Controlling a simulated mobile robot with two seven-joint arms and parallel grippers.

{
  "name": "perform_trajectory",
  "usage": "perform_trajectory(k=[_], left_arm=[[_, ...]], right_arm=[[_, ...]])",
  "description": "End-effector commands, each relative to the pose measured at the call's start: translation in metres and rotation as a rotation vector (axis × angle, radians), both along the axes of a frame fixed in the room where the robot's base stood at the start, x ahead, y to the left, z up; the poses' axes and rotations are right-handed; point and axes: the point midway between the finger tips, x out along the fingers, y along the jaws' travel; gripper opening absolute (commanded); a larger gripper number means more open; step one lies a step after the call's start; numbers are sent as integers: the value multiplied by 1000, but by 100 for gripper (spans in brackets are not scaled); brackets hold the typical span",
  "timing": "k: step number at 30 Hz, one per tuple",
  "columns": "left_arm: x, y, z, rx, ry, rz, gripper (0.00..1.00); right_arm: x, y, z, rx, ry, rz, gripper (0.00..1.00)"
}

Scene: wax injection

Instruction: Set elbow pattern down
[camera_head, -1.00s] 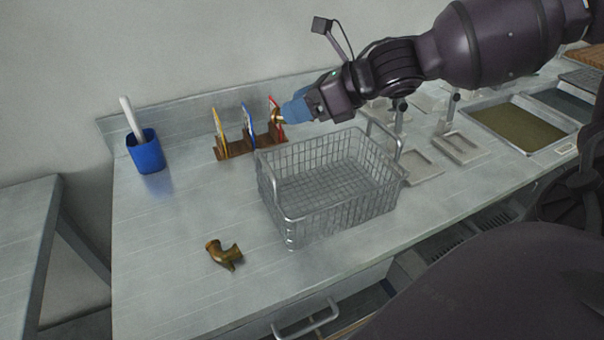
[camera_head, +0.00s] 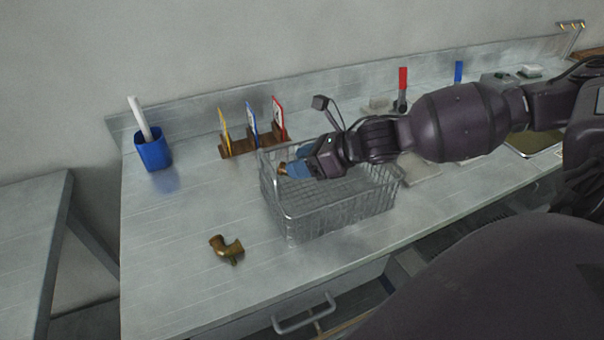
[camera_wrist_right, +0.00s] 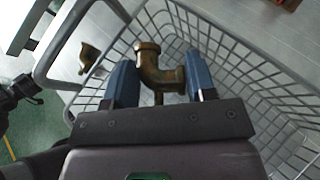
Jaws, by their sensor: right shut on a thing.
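My right gripper (camera_head: 297,165) is shut on a brown elbow pattern (camera_head: 283,168) and holds it over the left part of the wire basket (camera_head: 345,215). In the right wrist view the elbow pattern (camera_wrist_right: 158,72) sits between the two blue fingers of the right gripper (camera_wrist_right: 160,80), with the basket mesh (camera_wrist_right: 235,65) around and below it. How high it is above the basket floor is hard to tell. A second brown elbow-like piece (camera_head: 227,249) lies on the bench left of the basket.
A wooden rack (camera_head: 240,149) with yellow, blue and red cards stands behind the basket. A blue cup (camera_head: 154,154) with a white stick stands at the back left. The bench (camera_head: 180,225) left of the basket is mostly clear. A drawer handle (camera_head: 305,316) juts out below the front edge.

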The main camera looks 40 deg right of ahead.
Motion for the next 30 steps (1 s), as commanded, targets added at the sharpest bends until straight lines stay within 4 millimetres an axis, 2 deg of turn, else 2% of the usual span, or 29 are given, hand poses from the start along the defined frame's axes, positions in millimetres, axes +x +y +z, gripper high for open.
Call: perform_trajectory(k=[11,30], left_arm=[[6,-1,0,0,-8,-6,43],[4,1,-3,6,0,-11,43]], right_arm=[[0,0,-38,2,1,-2,28],[0,0,-47,0,0,-1,28]])
